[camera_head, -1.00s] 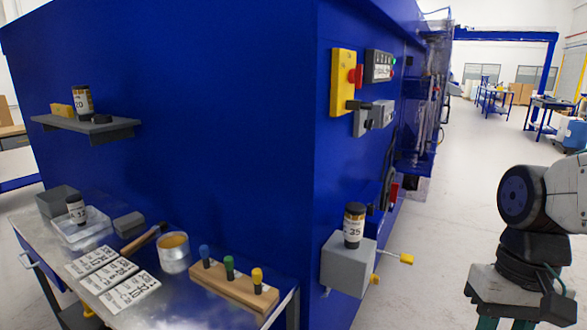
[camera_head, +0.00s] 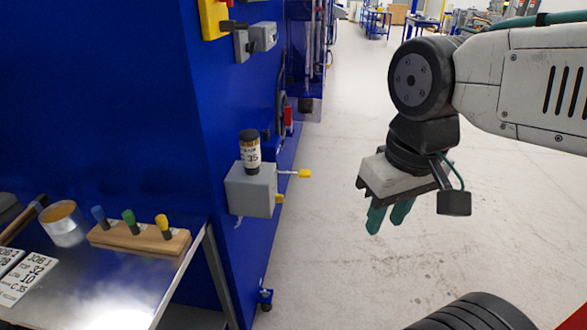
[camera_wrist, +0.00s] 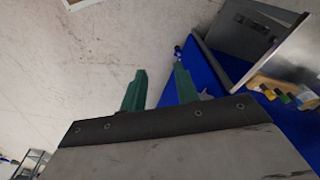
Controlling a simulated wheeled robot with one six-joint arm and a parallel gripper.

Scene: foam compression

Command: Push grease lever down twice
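The grease lever (camera_head: 304,174) is a thin rod with a yellow tip. It sticks out to the right from a grey box (camera_head: 250,190) on the blue machine's side in the head view. A dark canister labelled 35 (camera_head: 250,152) stands upright on the box. A second yellow piece (camera_head: 280,198) shows low on the box's right side. My gripper (camera_head: 388,217) is right of the lever and apart from it, its green fingers pointing down. In the wrist view the fingers (camera_wrist: 160,75) are spread with nothing between them. The lever cannot be made out there.
A metal bench (camera_head: 110,285) at left holds a wooden block (camera_head: 140,240) with several coloured-handled tools, an open tin (camera_head: 64,222) and printed cards (camera_head: 25,278). The blue machine wall (camera_head: 130,120) bounds the left. The floor (camera_head: 325,235) between machine and gripper is clear.

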